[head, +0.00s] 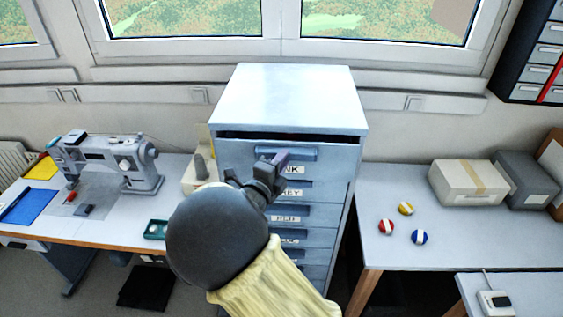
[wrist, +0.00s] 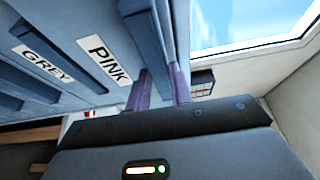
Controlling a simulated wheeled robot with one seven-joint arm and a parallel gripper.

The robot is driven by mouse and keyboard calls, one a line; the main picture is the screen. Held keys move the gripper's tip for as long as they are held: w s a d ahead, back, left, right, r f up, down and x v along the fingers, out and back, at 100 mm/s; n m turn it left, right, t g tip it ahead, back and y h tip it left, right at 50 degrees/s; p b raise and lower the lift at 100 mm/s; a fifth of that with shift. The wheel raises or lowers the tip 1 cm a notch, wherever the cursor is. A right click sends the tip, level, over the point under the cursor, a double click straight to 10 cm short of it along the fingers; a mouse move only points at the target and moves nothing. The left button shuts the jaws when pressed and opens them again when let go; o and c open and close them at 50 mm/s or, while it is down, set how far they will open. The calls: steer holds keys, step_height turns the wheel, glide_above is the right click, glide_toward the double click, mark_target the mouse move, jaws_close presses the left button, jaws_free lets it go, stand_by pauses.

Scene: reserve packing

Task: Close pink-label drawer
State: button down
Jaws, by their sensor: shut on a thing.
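The pink-label drawer (head: 240,158) is the top drawer of a blue-grey cabinet. Its front stands a little out, with a dark gap above it under the cabinet top. The gripper hides part of its label in the head view; the PINK label (wrist: 104,60) reads in full in the wrist view. My gripper (head: 281,160) is at this drawer's handle (head: 305,153), with its purple fingers shut on the handle. In the wrist view the fingers (wrist: 160,88) straddle the handle bar (wrist: 150,40).
Below are more closed drawers, one with a GREY label (wrist: 42,62). A sewing machine (head: 108,160) stands on the left table. The right table (head: 385,265) holds several small balls and boxes (head: 467,182). A window is behind the cabinet.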

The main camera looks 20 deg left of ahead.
steer(key=w+b, duration=0.1)
steer(key=w, duration=0.1)
steer(key=w+a+b, duration=0.1)
steer(key=shift+w+f, duration=0.15)
steer(key=shift+w, duration=0.25)
steer(key=c, duration=1.5)
jaws_free()
steer(key=shift+o, duration=0.9)
steer(key=shift+w+f, duration=0.1)
steer(key=shift+w, duration=0.2)
steer(key=shift+s, duration=0.1)
steer(key=shift+s, duration=0.1)
